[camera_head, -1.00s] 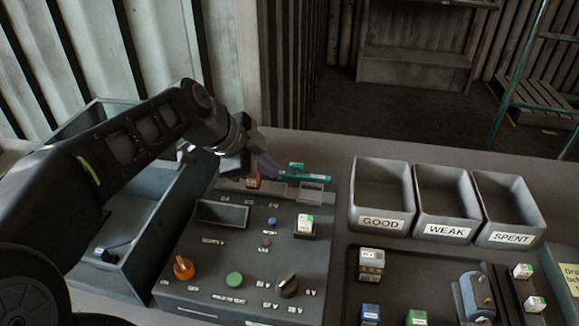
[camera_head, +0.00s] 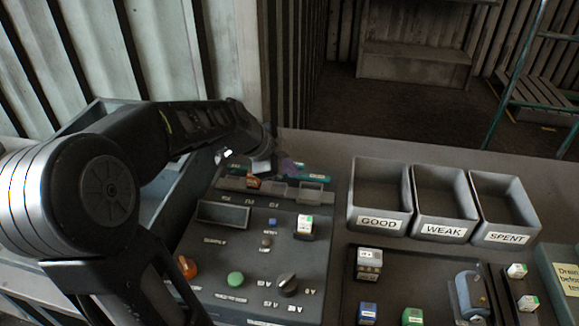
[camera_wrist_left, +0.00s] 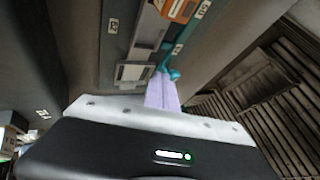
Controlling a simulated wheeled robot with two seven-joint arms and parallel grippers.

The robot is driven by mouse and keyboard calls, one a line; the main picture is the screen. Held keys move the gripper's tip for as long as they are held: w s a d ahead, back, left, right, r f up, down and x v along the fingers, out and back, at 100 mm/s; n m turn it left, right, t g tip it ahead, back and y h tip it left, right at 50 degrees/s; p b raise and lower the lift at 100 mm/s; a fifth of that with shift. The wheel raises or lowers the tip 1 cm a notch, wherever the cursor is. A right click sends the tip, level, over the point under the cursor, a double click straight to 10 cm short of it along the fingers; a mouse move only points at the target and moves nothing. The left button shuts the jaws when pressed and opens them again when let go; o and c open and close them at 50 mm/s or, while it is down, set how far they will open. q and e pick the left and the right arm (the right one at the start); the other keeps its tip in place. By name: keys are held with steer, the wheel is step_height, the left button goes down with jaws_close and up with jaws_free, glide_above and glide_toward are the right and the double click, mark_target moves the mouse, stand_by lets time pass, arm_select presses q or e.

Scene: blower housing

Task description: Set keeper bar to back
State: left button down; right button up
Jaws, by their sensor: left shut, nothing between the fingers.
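The teal keeper bar (camera_head: 317,177) lies along the back edge of the grey test console (camera_head: 225,262), behind its shallow trays. My left gripper (camera_head: 289,166), with purple fingers, is shut and empty at the bar. In the left wrist view the shut purple fingers (camera_wrist_left: 163,92) reach to a teal knobbed part of the bar (camera_wrist_left: 172,73). They look close to or against it; I cannot tell whether they touch. My right gripper is not in view.
An orange block (camera_head: 253,183) sits in the console's back tray. Bins marked GOOD (camera_head: 379,222), WEAK (camera_head: 443,230) and SPENT (camera_head: 507,237) stand to the right. A dark tray (camera_head: 395,275) with small parts lies in front of them. The table behind the console is clear.

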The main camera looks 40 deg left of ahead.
arm_select(q)
steer(key=shift+w+a+f+b, duration=0.1)
steer(key=shift+w+a+b, duration=0.25)
steer(key=shift+w, duration=0.25)
steer(key=shift+w+a+f+b, duration=0.1)
steer(key=shift+w+a+b, duration=0.25)
steer(key=shift+w, duration=0.25)
steer(key=shift+w+a+r, duration=0.1)
steer(key=shift+w+a, duration=0.05)
steer(key=shift+w, duration=0.1)
steer(key=shift+r, duration=0.2)
